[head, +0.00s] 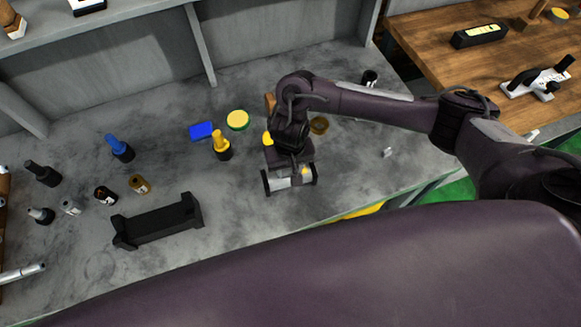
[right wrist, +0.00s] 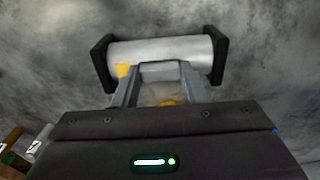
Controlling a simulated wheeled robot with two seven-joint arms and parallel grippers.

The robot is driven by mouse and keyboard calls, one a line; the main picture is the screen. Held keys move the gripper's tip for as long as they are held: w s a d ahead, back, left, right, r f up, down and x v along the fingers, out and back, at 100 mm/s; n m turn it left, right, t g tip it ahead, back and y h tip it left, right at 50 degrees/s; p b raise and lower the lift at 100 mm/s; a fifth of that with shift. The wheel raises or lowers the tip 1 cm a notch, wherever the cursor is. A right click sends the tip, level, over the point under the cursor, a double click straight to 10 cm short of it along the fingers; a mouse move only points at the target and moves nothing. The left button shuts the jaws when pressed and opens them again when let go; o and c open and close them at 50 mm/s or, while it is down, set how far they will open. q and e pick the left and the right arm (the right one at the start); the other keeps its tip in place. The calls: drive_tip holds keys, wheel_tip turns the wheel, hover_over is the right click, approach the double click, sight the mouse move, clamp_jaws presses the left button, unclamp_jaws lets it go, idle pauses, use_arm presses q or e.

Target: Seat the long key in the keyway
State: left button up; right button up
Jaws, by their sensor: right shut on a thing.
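A silver shaft (head: 279,184) lies across a black cradle (head: 266,183) near the front edge of the bench. In the right wrist view the shaft (right wrist: 190,48) spans between the cradle's two black ends (right wrist: 219,60). My right gripper (head: 295,177) is directly over the shaft, pointing down. Its fingers are shut on a small grey bar (right wrist: 160,69), which looks like the long key, right at the shaft's surface. A small yellow patch (right wrist: 123,71) shows beside one finger. The keyway is hidden, so I cannot tell whether the key is in it. My left gripper is out of view.
An empty black cradle (head: 157,222) stands to the left. Behind are a yellow-topped bottle (head: 221,146), a blue block (head: 201,131), a green-and-yellow round tin (head: 238,120) and a blue-topped bottle (head: 119,147). The bench between the two cradles is clear.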

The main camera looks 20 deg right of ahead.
sight(289, 171)
drive_tip(key=o, duration=1)
drive_tip(key=shift+s+f, duration=0.5)
drive_tip(key=shift+f, duration=0.25)
drive_tip(key=shift+o, duration=0.2)
drive_tip(key=shift+w+a+r, duration=0.1)
drive_tip(key=shift+w+r, duration=0.05)
drive_tip(key=shift+r, duration=0.1)
drive_tip(key=r+p, duration=0.1)
drive_tip(key=r, duration=0.1)
drive_tip(key=w+r+p, duration=0.1)
drive_tip(key=r, duration=0.2)
drive_tip(key=shift+w+r, duration=0.15)
wheel_tip(289, 171, up, 8)
drive_tip(key=p, duration=0.2)
drive_tip(key=shift+s, duration=0.25)
drive_tip(key=shift+f, duration=0.2)
